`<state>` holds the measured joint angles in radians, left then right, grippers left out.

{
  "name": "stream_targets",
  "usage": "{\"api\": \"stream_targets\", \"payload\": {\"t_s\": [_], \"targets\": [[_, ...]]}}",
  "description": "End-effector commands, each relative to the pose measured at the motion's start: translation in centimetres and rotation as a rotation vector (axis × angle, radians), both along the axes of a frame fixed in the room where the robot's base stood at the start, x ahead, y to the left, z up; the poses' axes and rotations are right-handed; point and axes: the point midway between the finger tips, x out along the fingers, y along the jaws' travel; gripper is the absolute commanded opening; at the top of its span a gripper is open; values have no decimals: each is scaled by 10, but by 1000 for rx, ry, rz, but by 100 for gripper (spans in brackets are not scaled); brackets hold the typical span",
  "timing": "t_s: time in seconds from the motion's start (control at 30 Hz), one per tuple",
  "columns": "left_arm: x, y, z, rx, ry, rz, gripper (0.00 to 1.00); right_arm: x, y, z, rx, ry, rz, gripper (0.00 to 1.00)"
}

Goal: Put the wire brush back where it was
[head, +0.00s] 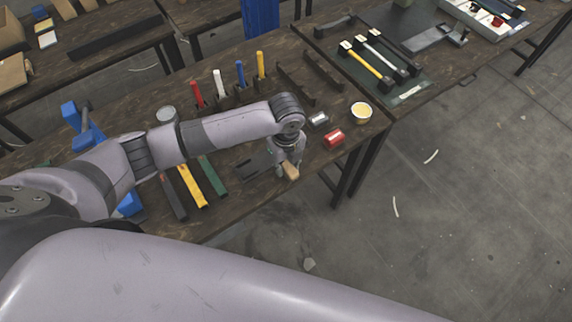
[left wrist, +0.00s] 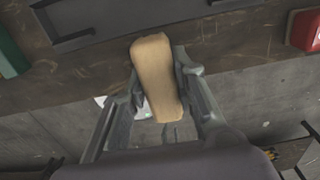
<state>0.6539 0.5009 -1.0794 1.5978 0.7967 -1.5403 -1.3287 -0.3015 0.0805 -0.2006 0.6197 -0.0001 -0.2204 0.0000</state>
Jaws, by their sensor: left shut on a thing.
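The wire brush shows as a tan wooden block (head: 291,170) at the front edge of the dark wooden workbench, in the head view. My left gripper (head: 284,168) is shut on it. In the left wrist view the brush (left wrist: 157,75) is held between the two grey fingers of my left gripper (left wrist: 160,95), its far end over the bench and its near end over the floor beyond the edge. Its bristles are not visible. A dark low-rimmed holder (head: 255,165) lies on the bench just left of the gripper; part of its rim shows in the left wrist view (left wrist: 85,38). My right gripper is not seen.
A red box (head: 333,137), a grey box (head: 318,119) and a round tin (head: 361,112) stand right of the gripper. Green (head: 212,176) and yellow (head: 191,186) bars lie left. Several coloured handles stand behind my forearm. Open floor lies in front of the bench.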

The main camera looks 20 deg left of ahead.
Motion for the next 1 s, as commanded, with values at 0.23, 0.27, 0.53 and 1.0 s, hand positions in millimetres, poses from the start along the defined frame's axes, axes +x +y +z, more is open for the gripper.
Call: {"api": "stream_targets", "payload": {"t_s": [0.23, 0.27, 0.53, 1.0], "targets": [[0, 0, -11, 0, -2, -1, 0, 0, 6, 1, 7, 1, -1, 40], [0, 0, -11, 0, -1, -1, 0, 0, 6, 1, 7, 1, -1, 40], [0, 0, -16, -1, -1, 0, 0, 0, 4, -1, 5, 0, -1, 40], [0, 0, -18, -1, -1, 0, 46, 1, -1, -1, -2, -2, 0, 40]]}}
